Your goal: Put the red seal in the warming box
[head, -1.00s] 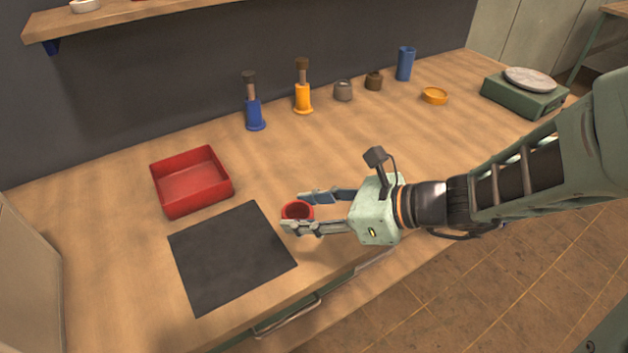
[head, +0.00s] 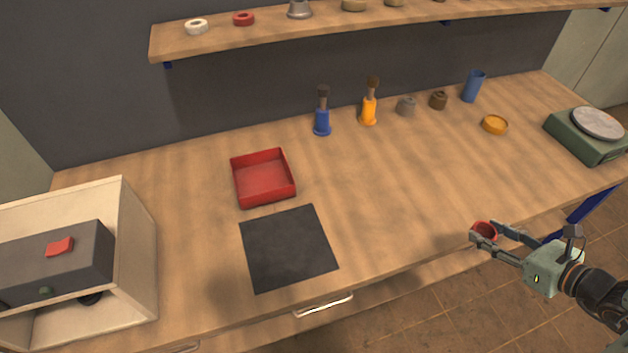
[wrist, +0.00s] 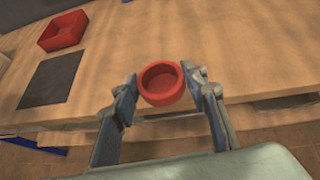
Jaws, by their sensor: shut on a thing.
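The red seal (head: 484,231), a round hollow red piece, is between the fingertips of my gripper (head: 486,233). In the wrist view the seal (wrist: 162,84) has its open side facing the camera, with a finger on each side. My gripper is shut on it, near the counter's front edge at the right. What looks like the warming box (head: 137,245) is a cream box at the far left, far from my gripper. It has a dark grey block with a red piece and a green knob at its front. Its inside is partly hidden.
A red tray (head: 262,202) and a black mat (head: 288,250) lie mid-counter. Blue (head: 322,120) and orange (head: 368,108) tools stand behind. A scale (head: 590,138) stands at right. A shelf (head: 300,32) above holds another red ring (head: 243,18).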

